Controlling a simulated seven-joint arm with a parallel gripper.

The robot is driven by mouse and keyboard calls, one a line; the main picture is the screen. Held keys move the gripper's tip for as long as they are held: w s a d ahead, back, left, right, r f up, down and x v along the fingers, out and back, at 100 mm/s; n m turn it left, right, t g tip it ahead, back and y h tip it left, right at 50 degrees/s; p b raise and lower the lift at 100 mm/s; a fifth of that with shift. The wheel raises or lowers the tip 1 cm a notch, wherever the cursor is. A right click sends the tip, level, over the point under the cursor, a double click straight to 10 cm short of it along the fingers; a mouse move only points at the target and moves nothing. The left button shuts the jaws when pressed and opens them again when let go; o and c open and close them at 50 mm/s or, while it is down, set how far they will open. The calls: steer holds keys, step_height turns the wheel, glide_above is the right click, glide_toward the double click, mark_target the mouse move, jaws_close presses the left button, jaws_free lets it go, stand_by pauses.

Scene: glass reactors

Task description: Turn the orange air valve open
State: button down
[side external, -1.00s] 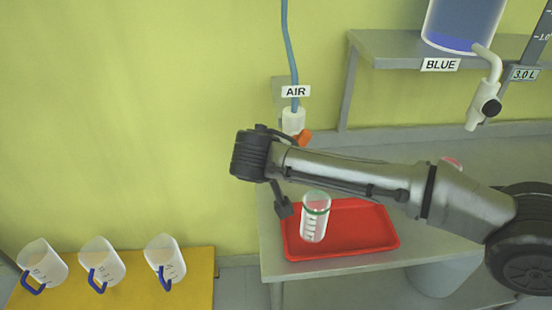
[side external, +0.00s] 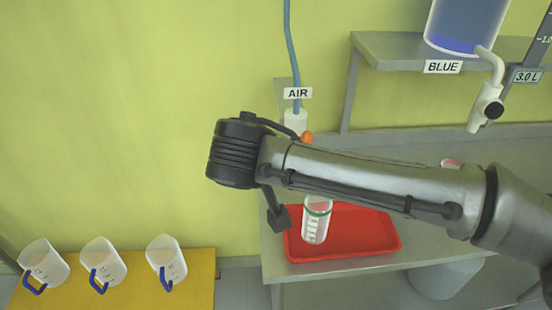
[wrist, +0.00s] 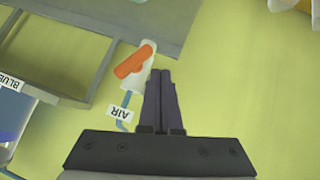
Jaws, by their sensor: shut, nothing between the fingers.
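The orange air valve handle (wrist: 134,61) sits on a white valve body (wrist: 138,53) in the wrist view, beside the AIR label (wrist: 120,114). In the side view only a small piece of the orange handle (side external: 307,137) shows above my arm, below the white fitting (side external: 295,122). My gripper (wrist: 161,72) is shut and empty in the wrist view. Its fingertips appear just to the right of the handle; whether they touch it I cannot tell. In the side view the fingers are hidden behind my arm.
Several jugs (side external: 105,262) stand on a yellow table (side external: 190,285) at lower left.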

steer(key=s+a+r+y, duration=0.3)
steer(key=a+y, duration=0.1)
steer(key=a, duration=0.4)
steer(key=s+a+f+g+y, duration=0.3)
steer(key=a+f+y, duration=0.65)
steer(key=y, duration=0.25)
steer(key=w+d+f+m+t, duration=0.1)
steer(key=w+d+m+t, duration=0.3)
steer(key=d, duration=0.9)
steer(key=s+d+f+m+t+y, duration=0.1)
steer(key=d+m+t, duration=0.35)
steer(key=d, duration=0.75)
steer(key=w+d+f+m+t, duration=0.2)
steer(key=d+m, duration=0.5)
steer(key=d, duration=0.6)
steer(key=s+a+r+x, duration=0.1)
steer(key=s+x, duration=0.1)
steer(key=x, duration=1.1)
steer(key=shift+a+r, duration=0.15)
steer(key=shift+a, duration=0.2)
